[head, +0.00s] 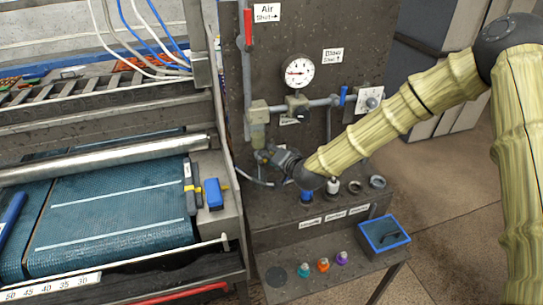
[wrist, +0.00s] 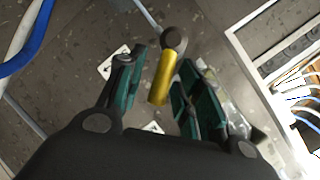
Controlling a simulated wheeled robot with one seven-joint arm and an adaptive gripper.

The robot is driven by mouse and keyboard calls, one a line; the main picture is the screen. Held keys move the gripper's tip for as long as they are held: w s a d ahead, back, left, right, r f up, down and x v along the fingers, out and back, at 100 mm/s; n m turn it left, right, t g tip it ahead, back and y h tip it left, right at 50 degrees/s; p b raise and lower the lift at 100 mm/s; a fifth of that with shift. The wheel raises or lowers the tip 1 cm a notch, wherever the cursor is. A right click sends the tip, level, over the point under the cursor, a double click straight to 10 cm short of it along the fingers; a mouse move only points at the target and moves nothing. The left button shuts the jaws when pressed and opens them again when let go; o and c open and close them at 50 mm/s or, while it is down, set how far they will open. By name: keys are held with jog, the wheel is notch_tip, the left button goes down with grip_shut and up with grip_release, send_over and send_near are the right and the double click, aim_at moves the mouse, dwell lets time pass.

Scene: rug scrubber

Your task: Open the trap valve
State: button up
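A yellow lever (wrist: 162,78) on a round grey pivot shows in the wrist view; I take it to be the trap valve's handle. It lies between the two green-padded fingers of my gripper (wrist: 160,62). The fingers are apart, with a visible gap on each side of the lever. In the head view my gripper (head: 268,157) is low at the dark panel, just below the regulator and bowl (head: 257,133). There the gripper and wrist largely hide the lever. Whether the lever sits fully between the fingers in depth, I cannot tell.
The panel also carries a red-handled air valve (head: 248,27), a pressure gauge (head: 299,72) and a blue-handled valve (head: 343,95). Bottles (head: 306,196) stand on the shelf below. The blue conveyor belt (head: 120,210) is at left. Open floor (head: 450,215) lies at right.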

jog(key=shift+w+d+f+m+y+b, duration=0.1)
jog(key=shift+d+f+m+y+b, duration=0.2)
jog(key=shift+m, duration=0.25)
jog(key=shift+w+d+f+m+y+b, duration=0.1)
jog(key=shift+f+m+y, duration=0.1)
jog(key=shift+m+y, duration=0.3)
jog(key=s+d+m+y+b, duration=0.25)
jog(key=s+d+b, duration=0.25)
jog(key=s+d, duration=0.25)
jog(key=s+a+f+n+g+h, duration=0.1)
jog(key=s+a+f+g, duration=0.1)
jog(key=s+f, duration=0.6)
jog(key=s+a+f+n+g+h, duration=0.1)
jog(key=s+a+f+g, duration=0.1)
jog(key=s+f, duration=0.7)
jog(key=shift+f+n+g+h, duration=0.4)
jog(key=shift+f+g, duration=0.3)
jog(key=shift+f, duration=0.9)
jog(key=shift+a, duration=0.1)
